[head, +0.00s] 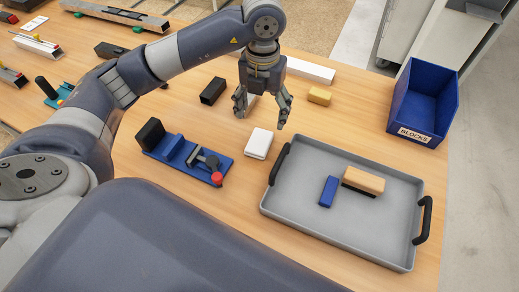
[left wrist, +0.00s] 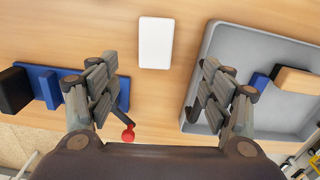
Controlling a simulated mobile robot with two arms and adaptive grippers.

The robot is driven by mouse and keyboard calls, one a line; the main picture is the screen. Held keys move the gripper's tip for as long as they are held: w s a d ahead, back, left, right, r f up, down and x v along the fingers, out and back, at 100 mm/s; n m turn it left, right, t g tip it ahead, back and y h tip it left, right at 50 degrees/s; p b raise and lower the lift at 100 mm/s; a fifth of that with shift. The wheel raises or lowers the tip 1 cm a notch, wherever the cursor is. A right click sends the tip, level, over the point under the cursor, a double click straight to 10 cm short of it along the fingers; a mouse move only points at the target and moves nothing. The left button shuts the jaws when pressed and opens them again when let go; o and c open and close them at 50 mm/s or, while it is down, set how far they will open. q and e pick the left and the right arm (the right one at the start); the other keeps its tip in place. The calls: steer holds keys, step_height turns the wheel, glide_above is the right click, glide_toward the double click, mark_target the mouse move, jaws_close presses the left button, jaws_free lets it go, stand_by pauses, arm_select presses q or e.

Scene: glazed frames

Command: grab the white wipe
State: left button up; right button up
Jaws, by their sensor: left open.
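The white wipe (head: 258,143), a small white rectangular block, lies flat on the wooden table between the blue fixture and the grey tray. It also shows in the left wrist view (left wrist: 155,42) at the top centre, beyond the fingertips. My left gripper (head: 262,117) is open and empty, with its fingers spread and pointing down. It hangs above the table, just beyond the wipe in the head view. In the left wrist view its two fingers (left wrist: 159,84) stand apart on either side, with bare table between them. My right gripper is not in view.
The grey tray (head: 282,204) holds a blue block (head: 328,191) and a tan-topped block (head: 363,180). The blue fixture (head: 176,154) has a red knob (head: 217,179). A black block (head: 213,91), a yellow block (head: 319,95) and a blue BLOCKS bin (head: 402,115) stand farther back.

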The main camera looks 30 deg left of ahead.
arm_select(q)
steer(key=f, duration=0.1)
glide_above(258, 143)
steer(key=f, duration=0.5)
steer(key=shift+w+d+f+p, duration=0.15)
steer(key=shift+w+d+p, duration=0.15)
steer(key=shift+p, duration=0.1)
steer(key=f, duration=0.1)
steer(key=f+p, duration=0.1)
steer(key=f, duration=0.1)
steer(key=f+p, duration=0.1)
steer(key=shift+s+a+f, duration=0.3)
steer(key=shift+f, duration=0.45)
steer(key=c, duration=1)
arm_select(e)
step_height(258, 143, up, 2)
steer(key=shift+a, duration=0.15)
